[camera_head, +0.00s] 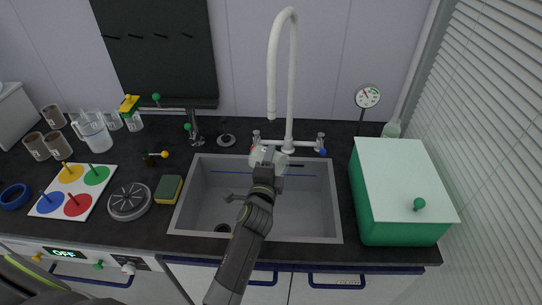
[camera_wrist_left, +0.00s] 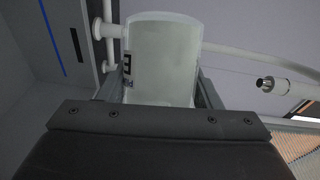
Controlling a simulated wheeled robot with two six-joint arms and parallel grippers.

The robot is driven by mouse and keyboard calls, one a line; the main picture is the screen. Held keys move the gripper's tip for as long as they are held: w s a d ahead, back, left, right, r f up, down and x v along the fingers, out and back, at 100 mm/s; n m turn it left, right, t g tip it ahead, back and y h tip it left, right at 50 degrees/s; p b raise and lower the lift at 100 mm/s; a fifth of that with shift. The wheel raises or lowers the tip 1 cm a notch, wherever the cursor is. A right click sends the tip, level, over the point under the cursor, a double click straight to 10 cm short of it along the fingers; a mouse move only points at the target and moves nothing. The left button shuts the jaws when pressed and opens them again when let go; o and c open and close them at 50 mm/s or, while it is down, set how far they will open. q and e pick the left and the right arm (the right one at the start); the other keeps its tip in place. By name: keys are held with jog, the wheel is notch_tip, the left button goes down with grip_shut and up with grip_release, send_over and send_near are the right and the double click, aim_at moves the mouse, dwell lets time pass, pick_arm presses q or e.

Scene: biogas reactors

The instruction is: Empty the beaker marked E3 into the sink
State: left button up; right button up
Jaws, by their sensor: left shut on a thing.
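My left gripper (camera_head: 264,172) is shut on a small clear glass beaker (camera_head: 268,156) and holds it over the back part of the grey sink (camera_head: 327,222), just in front of the tap base. In the left wrist view the beaker (camera_wrist_left: 165,60) sits between the two fingers (camera_wrist_left: 160,98), with a dark mark that looks like E3 near its left edge. The beaker looks roughly upright. I cannot tell how full it is. My right gripper is not in view.
A tall white tap (camera_head: 290,90) arches close behind the beaker. A green box with a pale lid (camera_head: 400,180) stands right of the sink. A sponge (camera_head: 168,190), a round grey device (camera_head: 130,201) and a jug (camera_head: 94,132) are on the left counter.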

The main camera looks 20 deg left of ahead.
pick_arm(q)
jog(key=n+p, duration=0.2)
jog(key=p, duration=0.1)
jog(key=r+n+g+p, duration=0.1)
jog(key=n+p, duration=0.1)
jog(key=p, duration=0.1)
jog(key=shift+r+g+h+p, duration=0.1)
jog(key=shift+g+h+p, duration=0.2)
jog(key=shift+h, duration=0.1)
jog(key=n+p, duration=0.1)
jog(key=p, duration=0.2)
jog(key=n+g+h+p, duration=0.1)
jog(key=n+p, duration=0.1)
jog(key=p, duration=0.1)
jog(key=shift+r+h+p, duration=0.3)
jog(key=shift+f+n+b, duration=0.2)
jog(key=shift+n+b, duration=0.1)
jog(key=shift+n, duration=0.2)
jog(key=n+h, duration=0.1)
jog(key=n+g+h, duration=0.1)
jog(key=n, duration=0.1)
jog(key=shift+r+n, duration=0.3)
jog(key=shift+r, duration=0.05)
jog(key=shift+r+n+g+h, duration=0.1)
jog(key=shift+n+g+h, duration=0.2)
jog(key=shift+n+h, duration=0.3)
